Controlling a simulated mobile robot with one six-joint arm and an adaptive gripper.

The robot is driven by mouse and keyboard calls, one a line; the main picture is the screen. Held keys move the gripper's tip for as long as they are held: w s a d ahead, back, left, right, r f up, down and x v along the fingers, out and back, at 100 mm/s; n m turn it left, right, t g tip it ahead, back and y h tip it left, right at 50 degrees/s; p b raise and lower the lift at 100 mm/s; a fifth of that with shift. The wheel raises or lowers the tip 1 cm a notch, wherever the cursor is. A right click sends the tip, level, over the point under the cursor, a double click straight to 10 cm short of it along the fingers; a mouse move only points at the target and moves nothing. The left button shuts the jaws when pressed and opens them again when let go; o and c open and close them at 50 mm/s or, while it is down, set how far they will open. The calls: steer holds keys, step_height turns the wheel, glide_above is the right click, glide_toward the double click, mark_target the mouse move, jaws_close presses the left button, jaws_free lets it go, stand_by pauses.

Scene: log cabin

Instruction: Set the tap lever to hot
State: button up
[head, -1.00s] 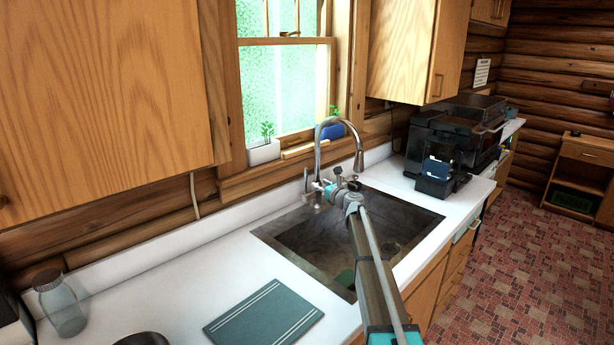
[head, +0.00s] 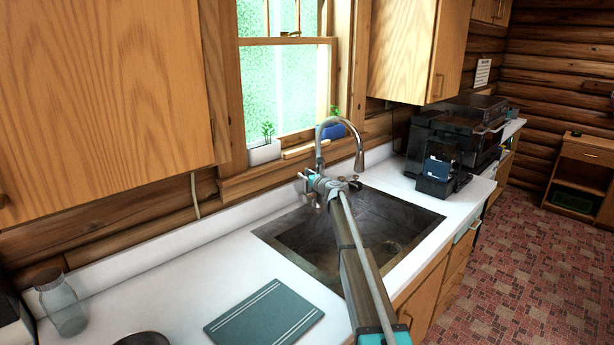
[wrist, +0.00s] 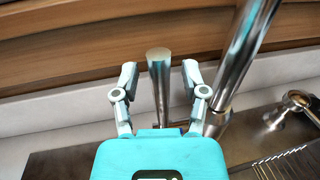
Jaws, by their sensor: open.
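The chrome tap (head: 319,150) stands behind the sink, its curved spout reaching to the right. In the wrist view its thick pipe (wrist: 246,55) rises to the right of my gripper. The tap lever (wrist: 159,75), a slim metal handle that widens at the top, stands nearly upright between my two fingers. My gripper (wrist: 160,78) is open, with one finger on each side of the lever and gaps visible on both sides. In the head view my gripper (head: 308,182) is at the tap's left side and mostly covers the lever.
The dark sink (head: 300,240) lies below my arm. A green board (head: 264,314) and a glass jar (head: 62,302) are on the white counter. A planter (head: 264,150) stands on the window sill behind. A black machine (head: 440,165) is at the right. Another metal fitting (wrist: 297,102) is right of the pipe.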

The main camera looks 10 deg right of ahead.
jaws_close()
steer(key=shift+d, duration=0.15)
stand_by(0.4)
